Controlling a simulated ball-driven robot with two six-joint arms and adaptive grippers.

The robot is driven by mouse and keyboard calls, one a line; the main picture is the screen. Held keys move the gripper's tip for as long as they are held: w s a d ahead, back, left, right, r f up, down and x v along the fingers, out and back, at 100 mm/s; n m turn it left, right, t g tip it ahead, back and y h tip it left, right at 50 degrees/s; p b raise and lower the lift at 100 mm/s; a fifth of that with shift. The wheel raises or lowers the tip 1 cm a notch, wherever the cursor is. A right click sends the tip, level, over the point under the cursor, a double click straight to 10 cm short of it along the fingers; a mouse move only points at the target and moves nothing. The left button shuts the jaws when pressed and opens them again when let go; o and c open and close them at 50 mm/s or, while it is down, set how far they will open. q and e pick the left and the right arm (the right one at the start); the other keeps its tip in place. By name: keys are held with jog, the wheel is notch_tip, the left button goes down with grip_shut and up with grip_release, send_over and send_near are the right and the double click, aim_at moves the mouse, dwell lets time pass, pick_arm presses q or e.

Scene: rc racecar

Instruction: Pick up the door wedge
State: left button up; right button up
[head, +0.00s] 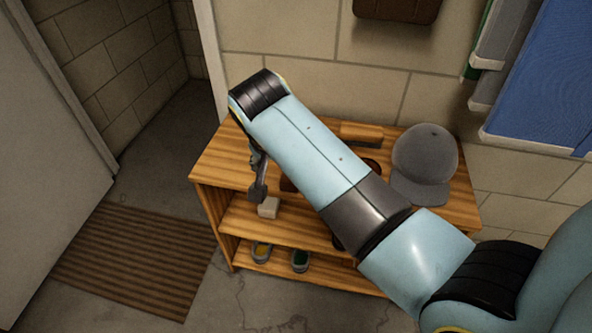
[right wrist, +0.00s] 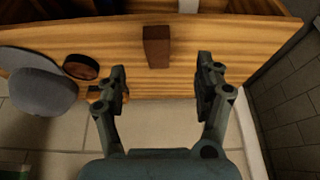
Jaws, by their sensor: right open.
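The door wedge looks to be the dark brown block (right wrist: 156,47) lying on the wooden shelf top. In the head view only a brown bit of it (head: 287,184) shows beside my right arm, which hides the rest. My right gripper (right wrist: 161,76) is open and empty, its fingers spread on either side of the view. The block appears just beyond the fingertips, between their lines and nearer the left finger; I see no contact. In the head view the right gripper (head: 258,188) points down at the bench's left end. My left gripper is not in view.
The wooden bench (head: 213,163) stands against a block wall. A grey cap (head: 426,160), a dark round tin (right wrist: 81,66) and a wooden-backed item (head: 361,131) are on its top. A pale block (head: 268,208) and shoes (head: 300,260) sit lower. A ribbed mat (head: 135,258) lies left.

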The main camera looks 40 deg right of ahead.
jog(key=x, duration=0.3)
jog(key=b+x, duration=0.1)
jog(key=x, duration=0.2)
jog(key=b+x, duration=0.1)
jog(key=x, duration=0.2)
jog(key=shift+s+d+f, duration=0.2)
jog(key=shift+d+f, duration=0.05)
jog(key=shift+f, duration=0.05)
jog(key=shift+w+d+f+b, duration=0.1)
jog(key=shift+f+b, duration=0.2)
jog(key=shift+b, duration=0.05)
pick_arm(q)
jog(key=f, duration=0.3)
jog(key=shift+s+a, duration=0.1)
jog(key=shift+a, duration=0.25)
pick_arm(e)
jog(key=c, duration=1.3)
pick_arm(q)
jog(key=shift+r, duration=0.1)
pick_arm(e)
jog(key=shift+r, duration=0.15)
